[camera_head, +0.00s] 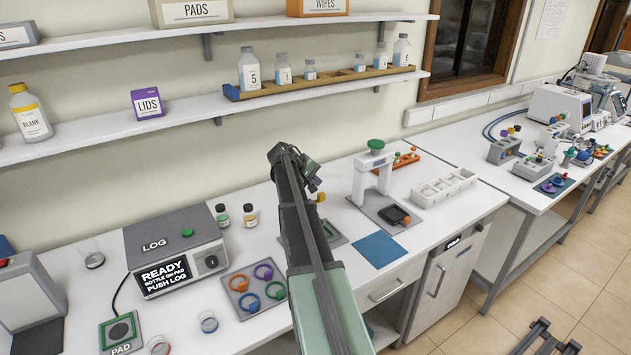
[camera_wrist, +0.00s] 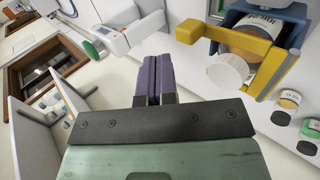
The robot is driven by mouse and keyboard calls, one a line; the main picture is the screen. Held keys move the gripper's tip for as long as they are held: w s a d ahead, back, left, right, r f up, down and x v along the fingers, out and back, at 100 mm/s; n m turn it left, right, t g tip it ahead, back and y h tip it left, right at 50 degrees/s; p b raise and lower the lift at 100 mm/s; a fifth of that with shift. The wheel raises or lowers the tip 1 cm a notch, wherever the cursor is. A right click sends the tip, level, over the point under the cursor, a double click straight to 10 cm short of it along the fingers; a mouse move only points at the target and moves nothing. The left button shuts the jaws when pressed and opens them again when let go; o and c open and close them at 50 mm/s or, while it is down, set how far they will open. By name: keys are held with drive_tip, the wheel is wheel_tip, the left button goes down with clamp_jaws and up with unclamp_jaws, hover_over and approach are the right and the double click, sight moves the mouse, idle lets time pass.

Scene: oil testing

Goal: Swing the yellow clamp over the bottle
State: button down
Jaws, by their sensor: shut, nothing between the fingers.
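In the wrist view, the yellow clamp (camera_wrist: 262,48) is at the upper right, with a bar and a blocky end (camera_wrist: 188,30) reaching left. The bottle (camera_wrist: 248,42), with an amber body, a pale label and a white cap (camera_wrist: 228,72), shows behind and between the yellow parts, beside a blue holder (camera_wrist: 285,14). I cannot tell whether the clamp touches the bottle. My gripper (camera_wrist: 152,66) has dark purple fingers, shut and empty, left of the clamp and apart from it. In the head view, my arm hides most of this station; a small yellow piece (camera_head: 321,197) shows beside it.
A white press stand (camera_head: 372,172) with a green knob and a white rack (camera_head: 443,188) stand right of my arm. The LOG box (camera_head: 175,250), a ring tray (camera_head: 255,290) and two small bottles (camera_head: 236,215) are left. A blue mat (camera_head: 378,250) lies bare.

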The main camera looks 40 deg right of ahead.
drive_tip(key=shift+r+p, duration=0.4)
drive_tip(key=shift+r, duration=0.15)
drive_tip(key=p+v, duration=0.7)
drive_tip(key=v, duration=0.3)
drive_tip(key=shift+a+r+p, duration=0.25)
drive_tip(key=shift+r+p, duration=0.05)
drive_tip(key=shift+p, duration=0.05)
